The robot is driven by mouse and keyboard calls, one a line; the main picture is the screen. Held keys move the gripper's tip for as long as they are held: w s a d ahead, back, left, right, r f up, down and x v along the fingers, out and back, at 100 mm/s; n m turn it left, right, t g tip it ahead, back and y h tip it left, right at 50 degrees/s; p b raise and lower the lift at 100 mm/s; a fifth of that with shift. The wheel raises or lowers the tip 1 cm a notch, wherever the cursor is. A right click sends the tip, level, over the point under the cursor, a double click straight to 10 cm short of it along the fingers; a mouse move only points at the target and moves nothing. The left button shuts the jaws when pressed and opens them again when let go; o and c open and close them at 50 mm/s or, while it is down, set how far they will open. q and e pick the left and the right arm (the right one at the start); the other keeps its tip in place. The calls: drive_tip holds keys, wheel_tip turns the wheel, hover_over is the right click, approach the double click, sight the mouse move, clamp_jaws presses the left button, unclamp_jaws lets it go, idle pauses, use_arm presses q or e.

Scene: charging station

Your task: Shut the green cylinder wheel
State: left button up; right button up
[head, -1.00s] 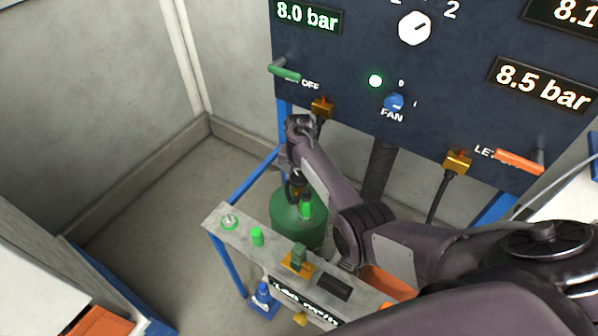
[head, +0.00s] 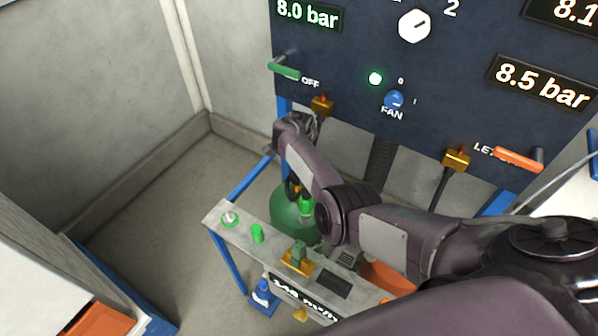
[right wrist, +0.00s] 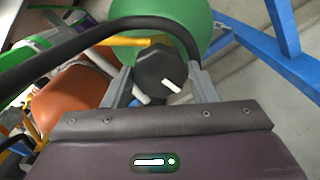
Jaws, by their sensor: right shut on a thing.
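The green cylinder (head: 290,213) stands below the panel in the head view, partly hidden by my right arm and a grey ledge. Its green body also shows at the top of the right wrist view (right wrist: 165,20). Its wheel (right wrist: 160,66) is a black knob with a white mark, between the fingers of my right gripper (right wrist: 160,82). The gripper is shut on this wheel, with a finger at each side. In the head view my wrist hides most of the wheel. My left gripper is not in view.
A grey ledge (head: 240,233) with green knobs stands in front of the cylinder. An orange cylinder (right wrist: 78,97) is beside it. A black hose (right wrist: 100,32) arches close to the wheel. Blue frame bars (right wrist: 285,35) stand near. The floor at left is clear.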

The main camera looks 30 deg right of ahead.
drive_tip(key=shift+m, duration=1)
drive_tip(key=o, duration=1)
drive_tip(key=shift+r, duration=0.1)
wheel_tip(320, 180, up, 8)
drive_tip(key=shift+f+p, duration=0.2)
drive_tip(key=shift+p, duration=0.5)
